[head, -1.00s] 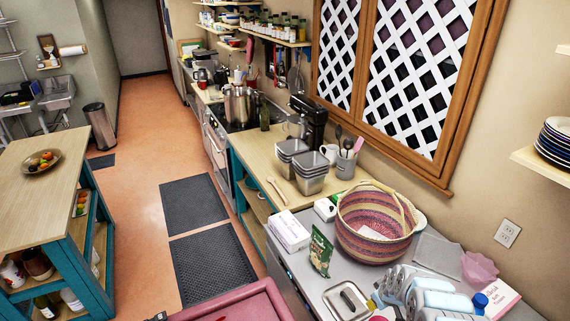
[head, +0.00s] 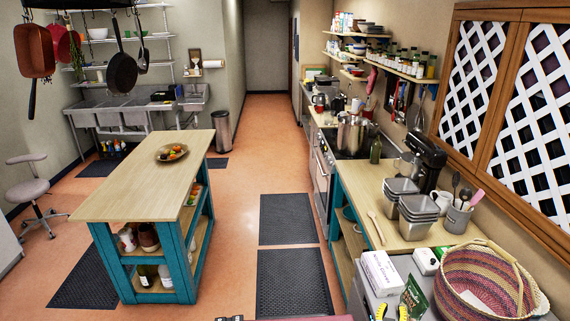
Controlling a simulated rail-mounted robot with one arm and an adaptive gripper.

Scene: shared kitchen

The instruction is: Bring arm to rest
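The rest of my arm is cut off below the picture.
A woven basket (head: 482,275) stands on the right counter, near metal containers (head: 418,215) and a black mixer (head: 425,160). A teal-framed island (head: 125,195) stands left. Pans (head: 122,72) hang upper left. The aisle with dark mats (head: 287,220) is clear.

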